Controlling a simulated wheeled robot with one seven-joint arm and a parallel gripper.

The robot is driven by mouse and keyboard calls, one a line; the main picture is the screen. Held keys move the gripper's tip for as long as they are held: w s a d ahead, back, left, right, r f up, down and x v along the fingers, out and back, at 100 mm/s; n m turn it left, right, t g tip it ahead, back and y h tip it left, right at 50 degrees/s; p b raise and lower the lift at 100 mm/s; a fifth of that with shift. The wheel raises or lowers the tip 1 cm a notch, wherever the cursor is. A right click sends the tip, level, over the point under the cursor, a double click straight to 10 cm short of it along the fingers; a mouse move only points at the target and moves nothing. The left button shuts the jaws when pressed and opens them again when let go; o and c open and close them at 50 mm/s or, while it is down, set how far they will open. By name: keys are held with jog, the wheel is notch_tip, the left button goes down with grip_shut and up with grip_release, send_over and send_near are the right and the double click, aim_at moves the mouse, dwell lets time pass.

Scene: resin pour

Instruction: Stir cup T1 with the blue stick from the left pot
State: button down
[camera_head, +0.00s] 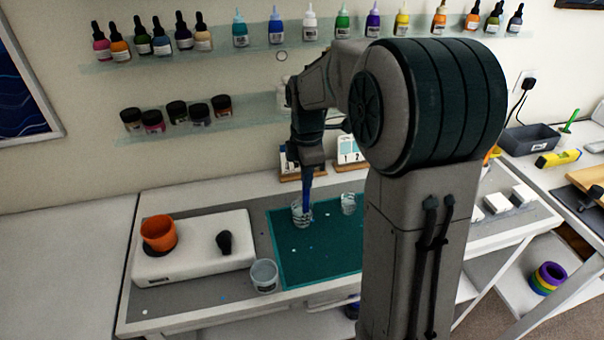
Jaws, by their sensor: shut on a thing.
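My gripper (309,166) points down over the teal mat (325,252) and is shut on a blue stick (307,192). The stick is nearly upright, and its lower end is in or just behind a clear cup (301,218) on the mat's back left part. A second clear cup (348,204) stands to the right, close to my arm. I cannot read a label on either cup, so which one is T1 is unclear. I cannot make out the left pot; my arm hides part of the table.
A white slab (190,262) at left bears an orange pot (158,231) and a small black object (224,242). A larger clear cup (264,276) stands at the mat's front left. Label stands (350,151) are behind the mat. Bottle shelves (170,133) line the wall.

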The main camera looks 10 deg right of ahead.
jog(key=shift+a, duration=0.55)
jog(key=shift+r, duration=0.15)
notch_tip(320, 180, up, 7)
jog(key=p, duration=0.5)
jog(key=shift+p, duration=0.3)
